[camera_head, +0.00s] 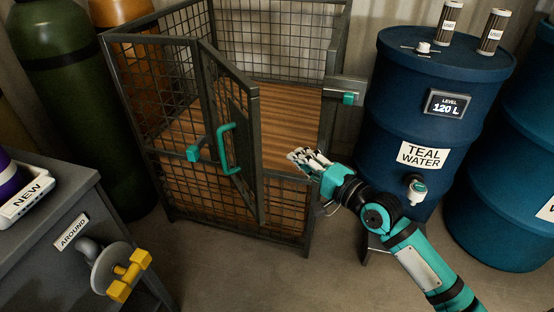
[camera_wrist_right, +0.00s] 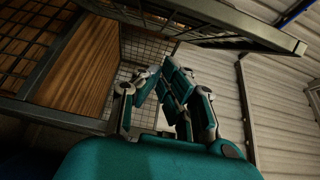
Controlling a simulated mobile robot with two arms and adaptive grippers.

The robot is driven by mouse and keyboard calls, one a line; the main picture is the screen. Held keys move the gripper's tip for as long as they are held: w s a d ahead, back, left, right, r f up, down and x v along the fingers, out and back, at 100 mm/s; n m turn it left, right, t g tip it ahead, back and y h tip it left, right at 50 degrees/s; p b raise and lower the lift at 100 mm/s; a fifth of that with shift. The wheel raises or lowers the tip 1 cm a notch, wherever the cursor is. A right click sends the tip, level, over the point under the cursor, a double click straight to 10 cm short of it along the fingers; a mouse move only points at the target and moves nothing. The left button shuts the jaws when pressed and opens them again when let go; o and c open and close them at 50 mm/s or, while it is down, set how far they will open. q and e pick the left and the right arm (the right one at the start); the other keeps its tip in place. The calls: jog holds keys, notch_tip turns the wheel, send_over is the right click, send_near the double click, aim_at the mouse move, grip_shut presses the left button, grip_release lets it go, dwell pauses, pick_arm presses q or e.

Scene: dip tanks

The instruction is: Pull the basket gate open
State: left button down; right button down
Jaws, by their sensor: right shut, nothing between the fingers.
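The basket gate (camera_head: 239,110) is a dark metal mesh door on the front of the mesh basket (camera_head: 214,27). It stands swung partly open, its free edge toward me. A teal handle (camera_head: 226,149) is on its face, and a teal block (camera_head: 193,153) shows beside it. My right gripper (camera_head: 299,157) is shut and empty at the right side of the gate opening, to the right of the gate and apart from the handle. In the right wrist view, my gripper's fingers (camera_wrist_right: 170,75) are closed together, with a mesh frame (camera_wrist_right: 225,20) above them. My left gripper is out of view.
A blue barrel labelled teal water (camera_head: 404,112) stands right of the basket, with a tap (camera_head: 416,189) at its front. A grey cabinet (camera_head: 45,235) with a yellow valve handle (camera_head: 129,276) is at the lower left. The floor (camera_head: 230,275) before the basket is clear.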

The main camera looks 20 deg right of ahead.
jog(key=a, duration=0.1)
jog(key=w+a, duration=0.1)
jog(key=a, duration=0.3)
jog(key=shift+w+a, duration=0.1)
jog(key=shift+w, duration=0.25)
